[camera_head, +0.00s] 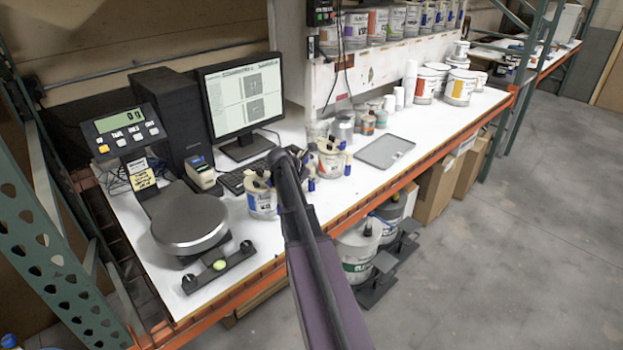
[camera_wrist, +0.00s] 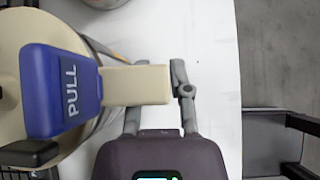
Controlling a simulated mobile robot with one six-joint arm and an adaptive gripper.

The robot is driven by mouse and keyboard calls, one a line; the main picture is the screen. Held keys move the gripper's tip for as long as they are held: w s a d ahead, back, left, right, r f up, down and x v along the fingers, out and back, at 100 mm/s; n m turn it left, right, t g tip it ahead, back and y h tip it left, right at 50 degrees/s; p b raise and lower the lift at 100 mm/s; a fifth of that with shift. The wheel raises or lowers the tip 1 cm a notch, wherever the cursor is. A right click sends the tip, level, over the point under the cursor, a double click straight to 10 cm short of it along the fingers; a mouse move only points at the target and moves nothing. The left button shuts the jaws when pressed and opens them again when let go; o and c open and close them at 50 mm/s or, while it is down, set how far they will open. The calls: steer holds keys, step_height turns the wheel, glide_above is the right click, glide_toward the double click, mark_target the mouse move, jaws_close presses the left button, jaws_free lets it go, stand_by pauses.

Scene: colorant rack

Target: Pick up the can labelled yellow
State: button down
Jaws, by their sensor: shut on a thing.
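A can (camera_wrist: 15,60) with a cream lid fills the left of the wrist view. It has a blue handle marked PULL (camera_wrist: 62,90) and a cream tab (camera_wrist: 135,85) reaching right. My gripper (camera_wrist: 155,95) is shut on this tab, one finger showing on its right side. In the head view my arm covers the gripper, beside a cream-topped can with a blue and white label (camera_head: 262,200). Another can with a red-orange label (camera_head: 333,160) stands to the right. The word yellow is not legible on any can.
A scale (camera_head: 190,220) with a display is at the left. A monitor (camera_head: 238,100), keyboard (camera_head: 243,177) and small label printer (camera_head: 203,175) stand behind. A grey tray (camera_head: 384,151) lies to the right. More cans line the back and shelf. The table's front edge is orange.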

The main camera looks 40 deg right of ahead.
steer(key=shift+r+p, duration=4.4)
steer(key=shift+r, duration=0.3)
